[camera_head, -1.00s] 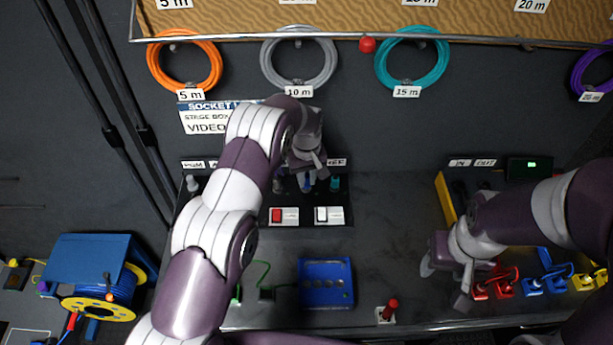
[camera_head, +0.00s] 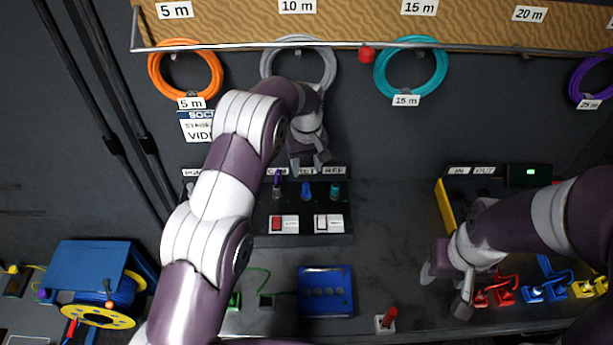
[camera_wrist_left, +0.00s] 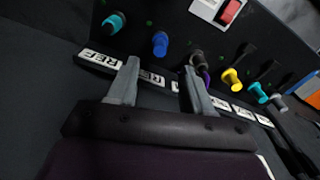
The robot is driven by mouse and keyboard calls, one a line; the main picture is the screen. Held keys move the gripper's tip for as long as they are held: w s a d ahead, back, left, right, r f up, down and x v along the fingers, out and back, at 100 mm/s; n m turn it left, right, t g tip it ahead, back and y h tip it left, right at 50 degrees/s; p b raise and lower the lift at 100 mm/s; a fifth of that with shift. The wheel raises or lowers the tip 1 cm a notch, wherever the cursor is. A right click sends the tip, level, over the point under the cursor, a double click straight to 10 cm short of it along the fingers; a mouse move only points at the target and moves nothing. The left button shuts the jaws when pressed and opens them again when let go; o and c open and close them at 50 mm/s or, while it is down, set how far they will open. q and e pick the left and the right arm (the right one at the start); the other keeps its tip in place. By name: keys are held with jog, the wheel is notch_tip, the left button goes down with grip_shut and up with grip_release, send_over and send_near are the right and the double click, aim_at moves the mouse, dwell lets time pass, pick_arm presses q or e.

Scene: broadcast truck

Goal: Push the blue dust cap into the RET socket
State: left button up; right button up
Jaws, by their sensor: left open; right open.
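The blue dust cap (camera_head: 306,190) stands in the row on the black socket panel (camera_head: 340,218), below a label that reads RET. It also shows in the left wrist view (camera_wrist_left: 160,44), just beyond my fingertips and clear of them. The RET socket itself is hidden beneath the cap; I cannot tell how deep the cap sits. My left gripper (camera_head: 309,170) is open and empty, just behind and above the cap; its two apart fingers also show in the left wrist view (camera_wrist_left: 160,75). My right gripper (camera_head: 445,292) is open, off to the right over the desk.
A teal cap (camera_head: 335,190) is right of the blue one, a purple-topped connector (camera_head: 277,184) left of it. A red switch (camera_head: 284,223) and a white switch (camera_head: 328,222) lie in front. A blue box (camera_head: 326,290) sits nearer. Desk right of the panel is clear.

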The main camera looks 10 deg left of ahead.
pick_arm(q)
notch_tip(320, 180, up, 4)
jog(key=shift+f+p, duration=0.1)
jog(key=shift+p, duration=0.8)
pick_arm(e)
notch_tip(320, 180, up, 4)
jog(key=shift+f, duration=0.1)
pick_arm(q)
jog(key=shift+f, duration=0.1)
jog(key=s+a+r+m, duration=0.1)
jog(key=s+a+r, duration=0.1)
jog(key=s, duration=0.7)
jog(key=s+a+r+m+t+b, duration=0.1)
jog(key=s+a+r+m, duration=0.1)
jog(key=s, duration=0.8)
jog(key=s+a+r+m, duration=0.2)
jog(key=s+r, duration=0.1)
jog(key=s, duration=0.6)
jog(key=shift+s+a, duration=0.3)
jog(key=shift+s, duration=0.1)
pick_arm(e)
jog(key=shift+w+f, duration=0.1)
jog(key=shift+f, duration=0.65)
pick_arm(q)
jog(key=shift+s, duration=0.1)
